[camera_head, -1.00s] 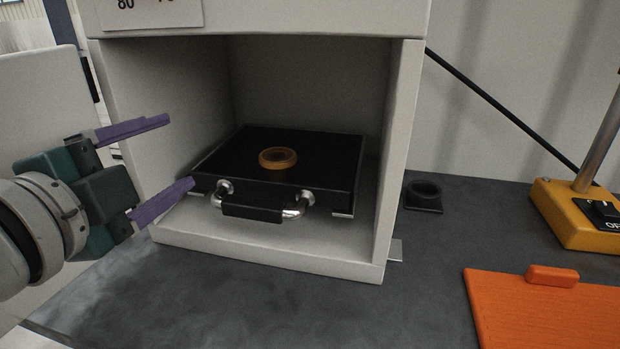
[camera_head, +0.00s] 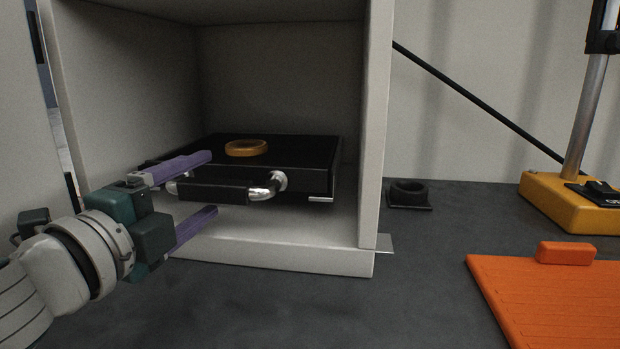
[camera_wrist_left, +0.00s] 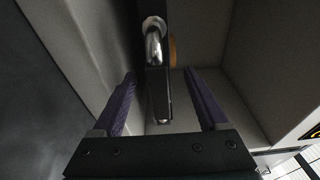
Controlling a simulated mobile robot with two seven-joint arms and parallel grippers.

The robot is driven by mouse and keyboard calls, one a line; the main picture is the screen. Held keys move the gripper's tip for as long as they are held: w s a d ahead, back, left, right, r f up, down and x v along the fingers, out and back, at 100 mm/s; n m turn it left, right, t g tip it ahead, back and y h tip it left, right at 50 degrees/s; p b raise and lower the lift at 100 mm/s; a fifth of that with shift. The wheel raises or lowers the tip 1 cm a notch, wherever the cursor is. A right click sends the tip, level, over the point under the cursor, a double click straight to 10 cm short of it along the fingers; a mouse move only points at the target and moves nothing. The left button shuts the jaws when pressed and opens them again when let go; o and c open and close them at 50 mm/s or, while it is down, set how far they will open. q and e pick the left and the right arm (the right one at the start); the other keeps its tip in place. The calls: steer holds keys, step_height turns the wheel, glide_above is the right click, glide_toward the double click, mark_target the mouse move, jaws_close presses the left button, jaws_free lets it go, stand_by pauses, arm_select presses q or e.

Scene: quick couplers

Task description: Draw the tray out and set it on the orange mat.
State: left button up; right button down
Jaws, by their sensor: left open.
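The black tray (camera_head: 300,165) sits inside the white box-like chamber, with a brass-coloured ring (camera_head: 246,148) on top. Its front handle (camera_head: 212,191) has a black grip and shiny metal ends. My left gripper (camera_head: 212,184) is open at the left part of the handle, one purple finger above the grip and one below. In the left wrist view the handle (camera_wrist_left: 155,60) runs between the two spread fingers, with space on both sides. The orange mat (camera_head: 545,300) lies at the right, bare apart from an orange block at its back edge. My right gripper is not in view.
The chamber's right wall (camera_head: 376,130) and front sill (camera_head: 290,255) frame the tray. A small black socket (camera_head: 409,194) and a yellow stand base (camera_head: 570,212) with a pole are to the right. The dark bench between chamber and mat is clear.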

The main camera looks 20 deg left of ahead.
arm_select(q)
steer(key=shift+w+a, duration=0.1)
steer(key=shift+w, duration=1.4)
jaws_close()
stand_by(0.4)
